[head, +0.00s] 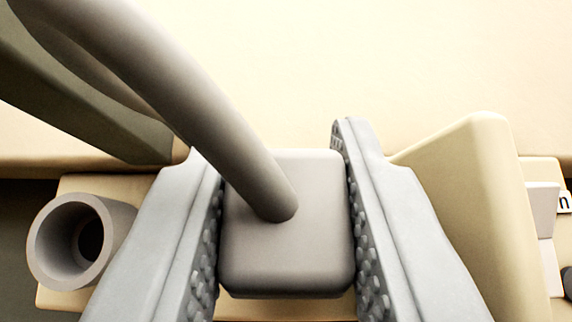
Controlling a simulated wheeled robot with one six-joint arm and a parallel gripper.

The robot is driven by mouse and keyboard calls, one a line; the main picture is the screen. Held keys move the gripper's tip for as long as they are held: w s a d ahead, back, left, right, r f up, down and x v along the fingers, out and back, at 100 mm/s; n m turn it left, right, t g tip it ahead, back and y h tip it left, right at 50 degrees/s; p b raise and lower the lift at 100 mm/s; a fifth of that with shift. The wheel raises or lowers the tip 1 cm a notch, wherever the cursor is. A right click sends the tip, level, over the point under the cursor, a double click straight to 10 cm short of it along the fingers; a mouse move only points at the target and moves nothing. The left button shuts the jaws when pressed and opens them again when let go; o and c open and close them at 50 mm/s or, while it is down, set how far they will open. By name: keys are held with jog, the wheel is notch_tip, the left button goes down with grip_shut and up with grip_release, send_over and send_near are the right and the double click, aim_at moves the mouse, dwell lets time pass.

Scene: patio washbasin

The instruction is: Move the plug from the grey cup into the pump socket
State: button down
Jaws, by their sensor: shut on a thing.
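The plug (300,255) is a grey-brown block with rounded edges, and a thick cable of the same colour rises from its top toward the upper left. My gripper (279,190) is shut on it, with a studded grey pad against each side. A grey hollow cylinder (112,225), which looks like the grey cup, stands at the left, outside my left finger. Its round opening shows and the plug is apart from it. The plug's underside is hidden. I cannot make out the pump socket.
A tall beige block (485,190) stands close to my right finger. A dark beam (80,90) slants in at upper left. A pale, plain surface (400,60) fills the top.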

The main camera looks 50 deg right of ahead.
jog(key=shift+f, duration=0.7)
jog(key=c, duration=1.4)
grip_release()
jog(key=shift+a, duration=0.1)
jog(key=v, duration=1.1)
